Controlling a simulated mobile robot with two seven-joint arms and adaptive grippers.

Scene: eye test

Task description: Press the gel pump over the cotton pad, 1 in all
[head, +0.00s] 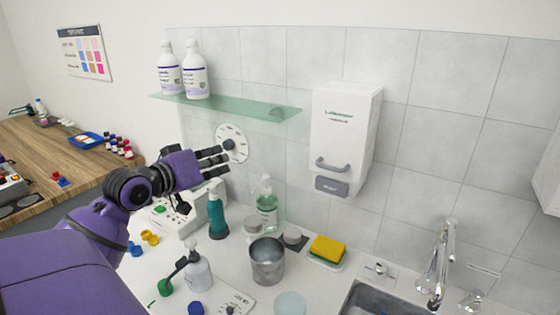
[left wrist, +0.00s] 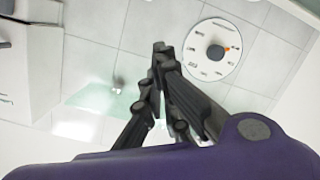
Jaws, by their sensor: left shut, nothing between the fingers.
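A clear pump bottle with pale green gel (head: 266,208) and a white pump head stands on the counter near the tiled wall. A teal pump bottle (head: 218,217) and a whitish pump bottle with a dark nozzle (head: 198,273) stand to its left and front. My right gripper is not in view.
A metal cup (head: 267,264) stands in front of the gel bottle. A yellow-green sponge (head: 328,248) lies to the right, before the sink and tap (head: 440,265). A white dispenser (head: 343,135), a glass shelf (head: 235,106) and a round dial (left wrist: 213,51) are on the wall.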

